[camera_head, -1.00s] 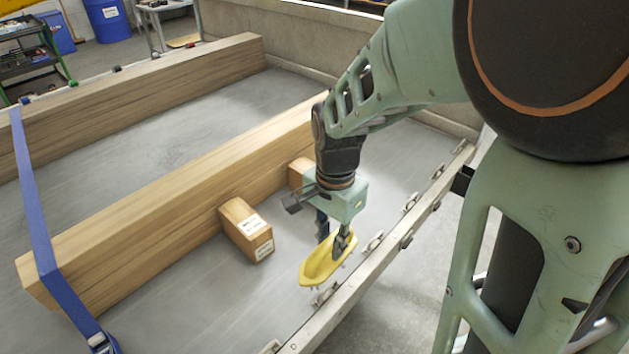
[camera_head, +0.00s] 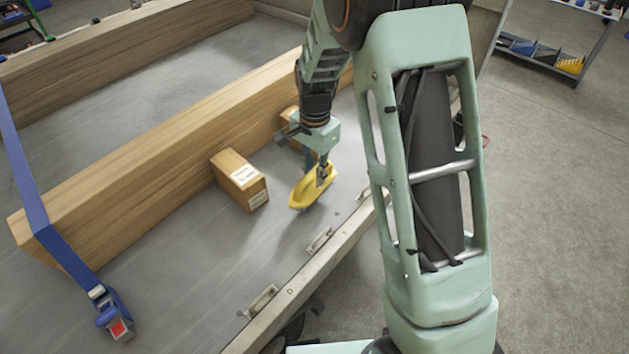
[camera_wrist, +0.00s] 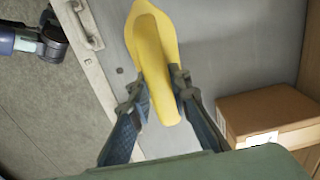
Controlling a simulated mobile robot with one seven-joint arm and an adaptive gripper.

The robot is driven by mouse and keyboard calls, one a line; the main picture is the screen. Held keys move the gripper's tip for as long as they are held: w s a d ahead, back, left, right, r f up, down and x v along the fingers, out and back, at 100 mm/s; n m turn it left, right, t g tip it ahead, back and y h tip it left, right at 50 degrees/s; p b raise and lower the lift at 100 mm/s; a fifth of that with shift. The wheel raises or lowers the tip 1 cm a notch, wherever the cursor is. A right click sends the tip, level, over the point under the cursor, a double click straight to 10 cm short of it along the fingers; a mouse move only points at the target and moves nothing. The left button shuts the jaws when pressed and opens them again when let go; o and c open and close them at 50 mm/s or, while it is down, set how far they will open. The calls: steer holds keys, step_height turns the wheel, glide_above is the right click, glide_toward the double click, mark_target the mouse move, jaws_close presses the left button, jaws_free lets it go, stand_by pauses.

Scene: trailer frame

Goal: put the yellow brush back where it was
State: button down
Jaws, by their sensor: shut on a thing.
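The yellow brush (camera_head: 313,187) is in my gripper (camera_head: 325,176), over the grey trailer bed near its right-hand rail. In the wrist view, the two fingers of my gripper (camera_wrist: 158,92) close on the sides of the yellow brush (camera_wrist: 150,45), and its long body points away from the wrist. The brush looks close to the bed; I cannot tell whether it touches. In the head view it lies right of a cardboard box (camera_head: 240,180), apart from it. The box also shows at the right of the wrist view (camera_wrist: 262,110).
A long wooden beam (camera_head: 150,165) lies behind the box, and a second box (camera_head: 290,115) is partly hidden by my arm. The metal rail (camera_head: 290,285) with latches edges the bed. A blue strap (camera_head: 30,180) with a ratchet (camera_head: 113,315) crosses at left. A shelf trolley (camera_head: 545,50) stands upper right.

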mark_target(314, 184)
steer(key=shift+f, duration=1.45)
steer(key=shift+f, duration=0.15)
steer(key=c, duration=1.8)
jaws_free()
step_height(314, 184, up, 12)
steer(key=shift+r+p, duration=0.15)
steer(key=shift+p, duration=0.4)
